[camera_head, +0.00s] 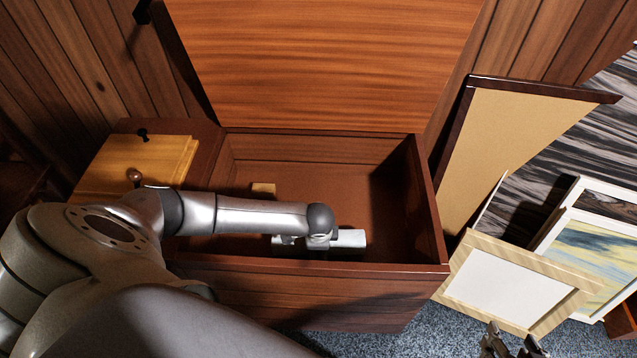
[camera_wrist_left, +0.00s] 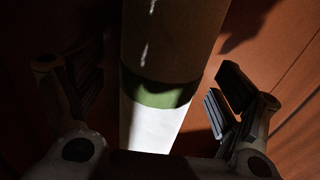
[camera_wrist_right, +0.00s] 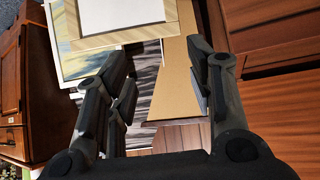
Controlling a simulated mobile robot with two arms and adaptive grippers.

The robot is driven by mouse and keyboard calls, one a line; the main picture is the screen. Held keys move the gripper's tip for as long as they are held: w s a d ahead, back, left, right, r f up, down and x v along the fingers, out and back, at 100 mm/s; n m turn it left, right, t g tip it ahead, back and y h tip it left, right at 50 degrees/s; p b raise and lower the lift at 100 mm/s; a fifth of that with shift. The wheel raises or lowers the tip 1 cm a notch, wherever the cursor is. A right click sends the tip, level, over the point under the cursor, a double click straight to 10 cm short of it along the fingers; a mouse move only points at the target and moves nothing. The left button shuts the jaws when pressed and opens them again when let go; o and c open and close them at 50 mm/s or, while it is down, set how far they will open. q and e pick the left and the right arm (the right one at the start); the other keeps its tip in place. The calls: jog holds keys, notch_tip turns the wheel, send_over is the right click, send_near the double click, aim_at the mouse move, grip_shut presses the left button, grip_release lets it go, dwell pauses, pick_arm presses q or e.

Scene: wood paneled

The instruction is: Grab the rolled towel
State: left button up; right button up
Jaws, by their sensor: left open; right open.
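The rolled towel (camera_head: 348,239) lies on the floor of the open wooden chest (camera_head: 350,275), near its front wall. My left arm reaches over it and hides its middle. In the left wrist view, the roll (camera_wrist_left: 152,125) shows a bright white part, a green band and a shaded tan part. My left gripper (camera_wrist_left: 158,75) is open, with one finger on each side of the roll; I cannot tell whether they touch it. My right gripper (camera_head: 512,346) is open and empty, low at the right of the head view, away from the chest; it also shows in the right wrist view (camera_wrist_right: 160,62).
The raised lid (camera_head: 320,60) stands behind the chest. A small tan block (camera_head: 263,189) lies inside at the back left. Picture frames (camera_head: 515,285) and a leaning board (camera_head: 510,145) crowd the right side.

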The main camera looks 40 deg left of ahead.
pick_arm(q)
jog(key=shift+w+a+f, duration=0.1)
jog(key=shift+w+f, duration=0.05)
jog(key=shift+f, duration=0.45)
pick_arm(e)
jog(key=shift+w+a+r+t+y, duration=0.15)
jog(key=shift+w+a+r+t, duration=0.1)
jog(key=shift+w+r+t, duration=0.25)
jog(key=shift+w+a+r+t+y, duration=0.2)
jog(key=shift+w+r+t, duration=0.1)
jog(key=shift+w+r, duration=0.25)
pick_arm(q)
jog(key=c, duration=1.3)
jog(key=shift+r, duration=0.25)
pick_arm(e)
jog(key=shift+s+f, duration=0.1)
jog(key=shift+f, duration=0.05)
